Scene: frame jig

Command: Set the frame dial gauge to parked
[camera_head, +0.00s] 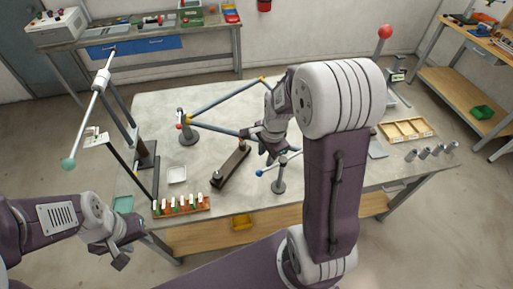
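A frame of blue-grey tubes (213,127) sits on a round stand (189,137) on the table, with its far end behind my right arm. I cannot make out a dial gauge with certainty. A dark bar-shaped fixture (231,166) lies in front of the frame. My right gripper (272,154) is over the table at the frame's near tube, partly hidden by its own arm; its fingers are too small to read. A short blue rod on a post (278,186) stands just below it. My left gripper (122,258) hangs off the table's front left corner, touching nothing I can see.
A tall stand with a long tilted rod (88,122) rises at the table's left. A rack of small pieces (181,206), a white dish (177,174), a wooden tray (406,130) and several metal cylinders (424,153) are on the table. A red ball (385,31) tops a post at right.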

